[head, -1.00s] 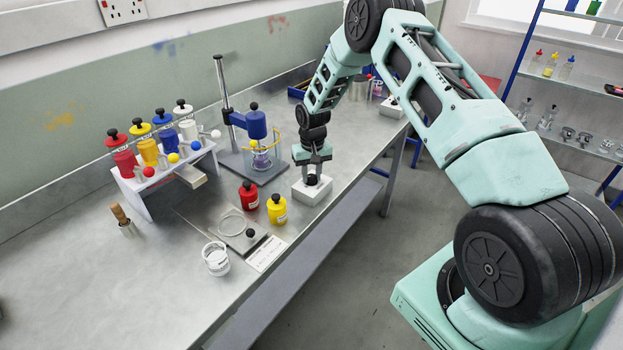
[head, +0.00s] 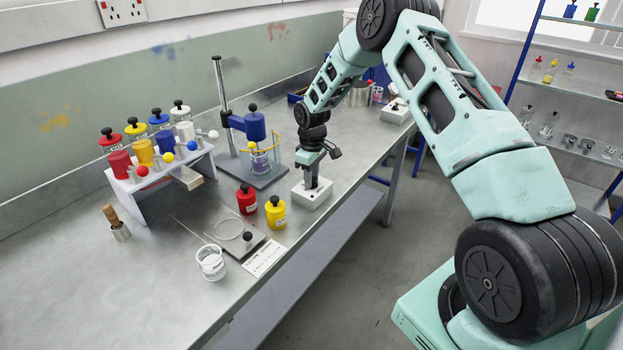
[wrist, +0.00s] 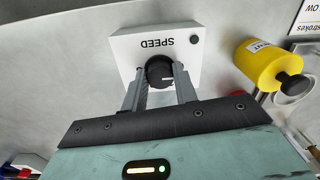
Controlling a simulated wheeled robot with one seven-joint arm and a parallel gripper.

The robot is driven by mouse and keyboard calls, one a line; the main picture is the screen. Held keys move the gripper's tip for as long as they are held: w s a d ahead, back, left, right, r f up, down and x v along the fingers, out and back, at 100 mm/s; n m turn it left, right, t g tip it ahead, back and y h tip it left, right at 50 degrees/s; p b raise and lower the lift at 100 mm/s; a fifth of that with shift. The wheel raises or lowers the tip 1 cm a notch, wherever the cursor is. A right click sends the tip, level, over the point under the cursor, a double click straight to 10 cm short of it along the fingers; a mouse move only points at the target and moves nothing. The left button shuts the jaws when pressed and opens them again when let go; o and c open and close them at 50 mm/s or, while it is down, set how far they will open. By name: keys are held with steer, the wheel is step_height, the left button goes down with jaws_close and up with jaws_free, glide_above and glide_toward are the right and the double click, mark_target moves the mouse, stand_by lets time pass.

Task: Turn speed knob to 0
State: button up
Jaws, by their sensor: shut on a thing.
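The speed control box (head: 312,197) is a white block on the bench near its front edge. In the wrist view the box (wrist: 125,47) shows the upside-down word SPEED and a small dark green dot. My gripper (wrist: 160,80) points down from above and is shut on the knob, one finger on each side. In the head view my gripper (head: 318,180) hides the knob.
A red bottle (head: 247,200) and a yellow bottle (head: 275,212) stand close left of the box. A stand with a blue motor (head: 255,126) over a beaker is behind. A rack of coloured bottles (head: 150,180) is at left. Another white box (head: 396,109) stands farther right.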

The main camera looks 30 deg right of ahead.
stand_by(0.4)
steer(key=o, duration=1)
steer(key=shift+r, duration=0.1)
step_height(320, 180, up, 17)
steer(key=b, duration=0.3)
steer(key=shift+w+d+r+b, duration=0.1)
steer(key=shift+d+r+b, duration=0.05)
steer(key=shift+b, duration=0.25)
